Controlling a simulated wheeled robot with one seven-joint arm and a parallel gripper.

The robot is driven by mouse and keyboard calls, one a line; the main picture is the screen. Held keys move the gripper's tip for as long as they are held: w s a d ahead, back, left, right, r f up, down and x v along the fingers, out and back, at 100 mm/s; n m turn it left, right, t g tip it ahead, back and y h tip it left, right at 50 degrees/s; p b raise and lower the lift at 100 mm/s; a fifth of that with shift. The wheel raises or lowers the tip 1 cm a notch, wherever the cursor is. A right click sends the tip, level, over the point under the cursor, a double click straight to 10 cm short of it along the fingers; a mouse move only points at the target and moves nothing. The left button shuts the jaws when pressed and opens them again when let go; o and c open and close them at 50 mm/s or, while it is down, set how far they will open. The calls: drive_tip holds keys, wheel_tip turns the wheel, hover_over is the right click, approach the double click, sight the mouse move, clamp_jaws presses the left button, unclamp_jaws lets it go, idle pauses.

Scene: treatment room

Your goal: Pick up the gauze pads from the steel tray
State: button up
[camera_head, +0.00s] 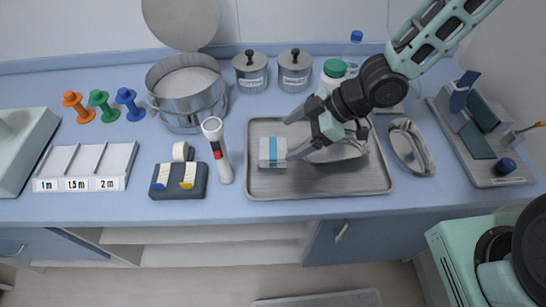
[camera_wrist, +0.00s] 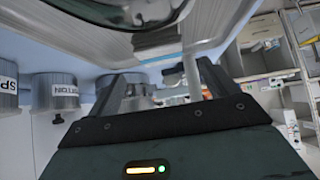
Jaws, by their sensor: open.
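The gauze pads (camera_head: 272,152), a small white packet with a blue stripe, lie at the left side of the steel tray (camera_head: 320,190) in the head view. My gripper (camera_head: 290,137) is open over the tray, coming in from the right. Its fingers point left toward the packet, one fingertip close to the packet's right edge; contact cannot be told. My gripper's fingers also show in the wrist view (camera_wrist: 155,78), apart, with no packet seen between them. A shiny steel bowl (camera_head: 345,153) sits in the tray, partly hidden by my gripper.
Left of the tray stand a white flashlight-like tube (camera_head: 219,155) and a dark blue block (camera_head: 178,188). Behind are two lidded canisters (camera_head: 252,75) and a green-capped bottle (camera_head: 334,70). A kidney dish (camera_head: 410,147) lies right of the tray.

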sight(275, 148)
drive_tip(key=shift+x, duration=3.6)
drive_tip(key=shift+d, duration=0.1)
drive_tip(key=c, duration=1)
